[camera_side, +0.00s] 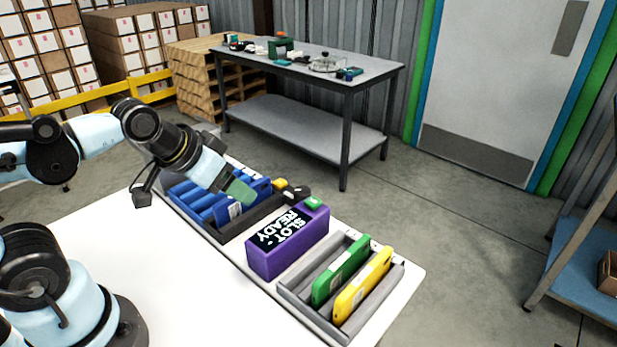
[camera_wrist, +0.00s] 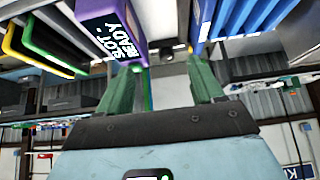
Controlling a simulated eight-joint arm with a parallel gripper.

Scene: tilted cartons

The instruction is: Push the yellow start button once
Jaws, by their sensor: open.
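A small yellow button (camera_side: 281,183) shows at the far edge of the white table, beside a dark housing (camera_side: 297,192). My gripper (camera_side: 240,192) comes down from the left with green fingers, over the edge of a rack of blue cartons (camera_side: 190,200). The fingertips are to the left of the yellow button and look apart from it. In the wrist view my gripper (camera_wrist: 165,64) has its two green fingers spread with nothing between them. I cannot clearly make out the yellow button in the wrist view.
A purple box (camera_side: 290,245) reading "SLOT - READY", with a green piece (camera_side: 313,202) on top, stands right of my gripper. A grey tray (camera_side: 292,290) holds tilted green (camera_side: 340,272) and yellow (camera_side: 362,285) cartons. The white table (camera_side: 150,245) is clear in front.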

